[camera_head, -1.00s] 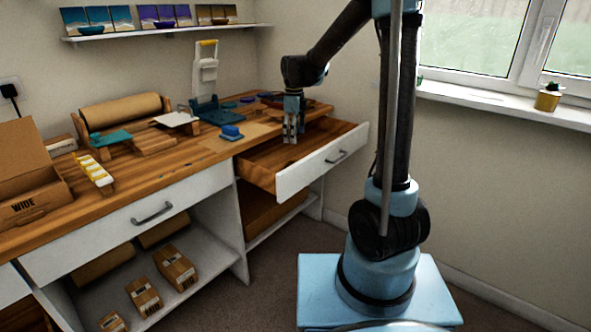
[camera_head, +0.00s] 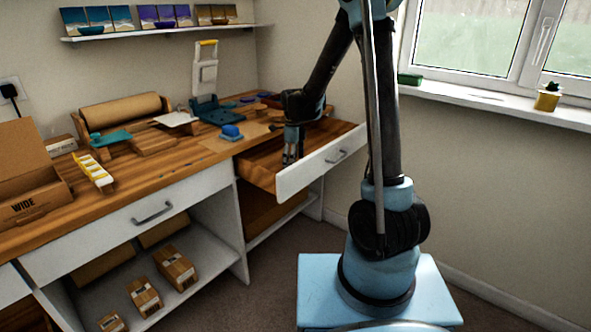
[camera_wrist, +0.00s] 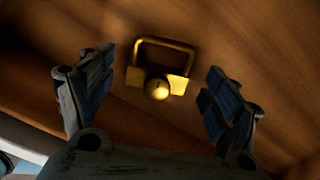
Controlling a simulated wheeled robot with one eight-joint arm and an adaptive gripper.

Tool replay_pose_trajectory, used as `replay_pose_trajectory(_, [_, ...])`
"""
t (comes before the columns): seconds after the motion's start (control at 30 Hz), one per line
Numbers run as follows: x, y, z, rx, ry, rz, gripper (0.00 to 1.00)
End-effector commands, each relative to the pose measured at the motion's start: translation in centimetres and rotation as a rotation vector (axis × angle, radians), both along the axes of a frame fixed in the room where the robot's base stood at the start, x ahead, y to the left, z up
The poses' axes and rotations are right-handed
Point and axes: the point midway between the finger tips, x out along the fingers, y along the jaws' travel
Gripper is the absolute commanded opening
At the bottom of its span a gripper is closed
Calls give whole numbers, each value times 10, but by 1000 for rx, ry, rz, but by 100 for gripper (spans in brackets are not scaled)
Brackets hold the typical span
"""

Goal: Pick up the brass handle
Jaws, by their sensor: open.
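The brass handle (camera_wrist: 180,84) lies on the wooden floor of the open drawer. In the wrist view it shows as a yellow squared loop with a plate and a round knob. My gripper (camera_wrist: 158,92) is open, with one finger to the left of the handle and one to the right, apart from it. In the head view my gripper (camera_head: 289,160) points down into the open drawer (camera_head: 318,164). The handle cannot be made out in the head view, where the drawer front and gripper block the sight.
The white drawer front stands close in front of my gripper. A shelf (camera_head: 150,32) hangs on the wall behind.

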Motion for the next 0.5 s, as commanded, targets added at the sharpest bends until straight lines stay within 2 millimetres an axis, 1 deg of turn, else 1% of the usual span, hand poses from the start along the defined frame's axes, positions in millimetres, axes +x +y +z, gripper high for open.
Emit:
replay_pose_trajectory(0.03, [0, 0, -5, 0, 0, 0, 82])
replay_pose_trajectory(0.13, [0, 0, -10, 0, 0, 0, 82])
replay_pose_trajectory(0.4, [0, 0, -12, 0, 0, 0, 82])
replay_pose_trajectory(0.47, [0, 0, -12, 0, 0, 0, 68])
replay_pose_trajectory(0.5, [0, 0, -12, 0, 0, 0, 59])
